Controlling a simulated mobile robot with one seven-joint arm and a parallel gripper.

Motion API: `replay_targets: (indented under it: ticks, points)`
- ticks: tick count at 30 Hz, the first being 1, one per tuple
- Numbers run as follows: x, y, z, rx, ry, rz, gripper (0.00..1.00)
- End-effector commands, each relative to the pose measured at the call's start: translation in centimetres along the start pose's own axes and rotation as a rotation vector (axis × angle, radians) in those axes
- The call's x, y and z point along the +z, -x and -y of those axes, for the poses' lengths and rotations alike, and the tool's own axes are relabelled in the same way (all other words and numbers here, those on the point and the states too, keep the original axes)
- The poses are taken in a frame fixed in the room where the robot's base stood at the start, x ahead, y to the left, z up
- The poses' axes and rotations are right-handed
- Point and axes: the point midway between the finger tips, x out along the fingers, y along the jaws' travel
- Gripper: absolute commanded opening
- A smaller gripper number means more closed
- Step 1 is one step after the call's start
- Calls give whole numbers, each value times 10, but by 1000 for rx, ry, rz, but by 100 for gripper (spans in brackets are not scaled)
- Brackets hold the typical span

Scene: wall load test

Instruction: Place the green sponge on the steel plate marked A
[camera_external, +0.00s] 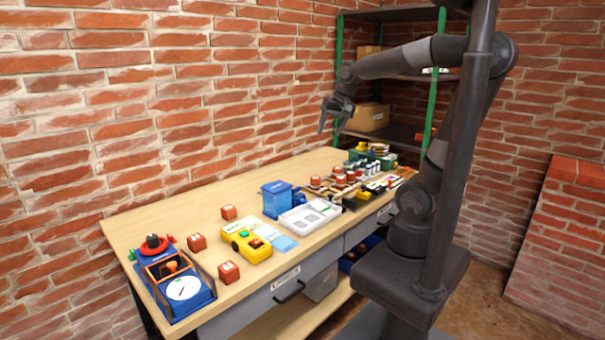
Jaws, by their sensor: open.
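My gripper (331,127) is open and empty. It hangs in the air above the far part of the wooden workbench (185,222), fingers pointing down, clear of everything on the bench. I cannot make out a green sponge for sure; small green items show among the crowded things at the bench's far end, too small to tell apart. I cannot make out a steel plate marked A either. A pale grey tray (309,216) with flat panels lies near the front edge at mid-bench; its markings are not readable.
A yellow device (246,243), a blue box-like object (279,199) and red cubes (229,271) stand on the bench. A blue unit with a white dial (183,288) sits at the near left end. Green-post shelves (432,104) with cardboard boxes stand behind my arm. The bench's back left is clear.

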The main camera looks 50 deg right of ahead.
Motion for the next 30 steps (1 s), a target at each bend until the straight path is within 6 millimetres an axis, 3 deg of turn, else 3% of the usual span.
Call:
replay_targets:
  ticks: [6, 12, 17, 30]
  points:
    - [59, 14, -29, -5, 237, -81, 61]
    - [92, 13, -45, 8, 389, -128, 61]
    - [101, 11, -50, 13, 431, -139, 61]
    - [101, 11, -50, 13, 433, -139, 61]
